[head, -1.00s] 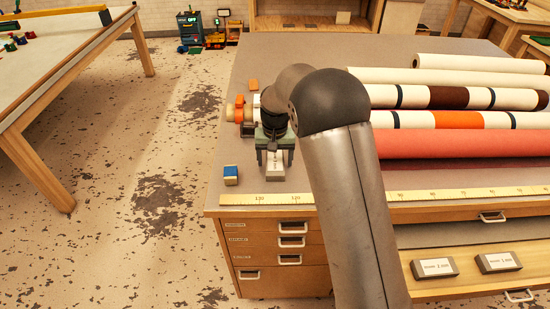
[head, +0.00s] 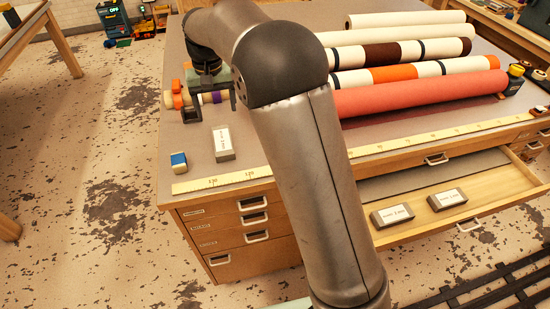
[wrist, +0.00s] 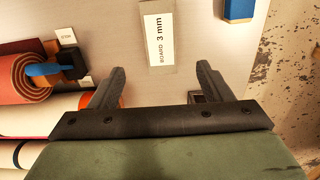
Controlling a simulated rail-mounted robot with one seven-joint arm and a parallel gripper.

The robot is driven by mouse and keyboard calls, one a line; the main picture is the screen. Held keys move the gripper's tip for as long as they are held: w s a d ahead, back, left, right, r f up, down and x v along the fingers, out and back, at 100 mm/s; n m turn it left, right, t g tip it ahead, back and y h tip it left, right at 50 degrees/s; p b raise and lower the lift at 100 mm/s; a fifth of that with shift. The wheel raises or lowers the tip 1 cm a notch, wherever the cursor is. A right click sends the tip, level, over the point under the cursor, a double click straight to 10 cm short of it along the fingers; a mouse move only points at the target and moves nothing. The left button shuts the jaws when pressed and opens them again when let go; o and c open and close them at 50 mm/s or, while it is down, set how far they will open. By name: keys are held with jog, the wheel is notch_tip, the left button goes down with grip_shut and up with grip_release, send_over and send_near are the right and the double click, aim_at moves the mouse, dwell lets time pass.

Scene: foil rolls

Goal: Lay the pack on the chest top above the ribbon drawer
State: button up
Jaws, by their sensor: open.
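The pack, a grey block with a white label reading "BOARD 3 mm" (head: 222,143), lies flat on the chest top (head: 192,151) near its left front corner, behind the yellow ruler strip. In the wrist view the pack (wrist: 158,38) lies just beyond the fingertips, apart from them. My gripper (head: 198,112) is open and empty, farther back over the chest top; its spread fingers also show in the wrist view (wrist: 158,78). Small labelled drawers (head: 220,228) are shut in the front below the pack; their labels are too small to read.
A blue-and-cream block (head: 179,161) sits left of the pack. Large rolls (head: 420,92) fill the right of the top; small rolls (head: 176,98) lie beside my gripper. A drawer (head: 480,206) stands open at right, with two similar grey packs (head: 392,215) (head: 447,200) inside.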

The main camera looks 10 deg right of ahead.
jog(key=s+d+r, duration=0.1)
jog(key=s+d, duration=0.5)
jog(key=s, duration=0.3)
jog(key=s+d+r, duration=0.2)
jog(key=s+d, duration=0.4)
jog(key=s, duration=0.3)
jog(key=s+d+f, duration=0.2)
jog(key=s+f, duration=0.1)
jog(key=s, duration=0.4)
jog(key=s+d+f, duration=0.2)
jog(key=s+f, duration=0.1)
jog(key=s, duration=0.5)
jog(key=shift+s+d+t, duration=0.15)
jog(key=shift+s+t, duration=0.1)
jog(key=shift+t, duration=0.15)
notch_tip(320, 180, down, 18)
jog(key=b, duration=1.6)
jog(key=shift+d+m+g+b, duration=0.3)
jog(key=shift+g, duration=0.1)
